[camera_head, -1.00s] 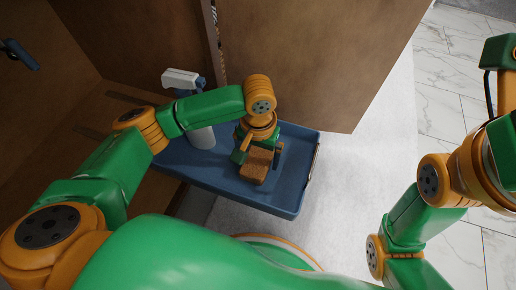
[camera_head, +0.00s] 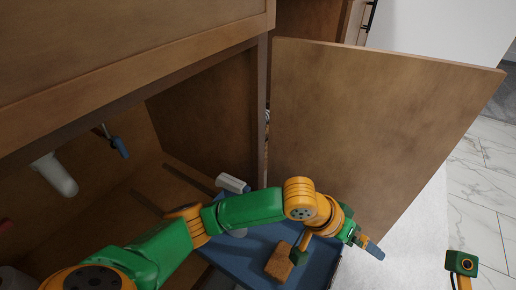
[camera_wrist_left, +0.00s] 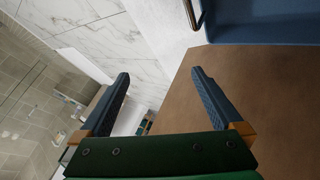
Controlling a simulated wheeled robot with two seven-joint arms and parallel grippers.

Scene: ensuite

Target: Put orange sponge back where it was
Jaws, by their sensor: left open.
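The orange-brown sponge (camera_head: 279,262) lies in the blue tray (camera_head: 238,262) in the head view, tilted in the picture, with nothing gripping it. My left gripper (camera_head: 372,246) is to the right of the sponge, apart from it, by the tray's right side and in front of the cabinet door. In the left wrist view my left gripper (camera_wrist_left: 160,73) is open, with nothing between its dark fingers. That view shows a bare part of the tray (camera_wrist_left: 262,32) at the top right; the sponge is not seen there. My right gripper's fingers are not visible.
A white spray bottle (camera_head: 232,184) stands in the tray, partly hidden by my left arm. The open cabinet door (camera_head: 365,130) rises close behind my left gripper. A white pipe (camera_head: 55,174) hangs inside the cabinet. Pale floor (camera_head: 425,225) is clear to the right.

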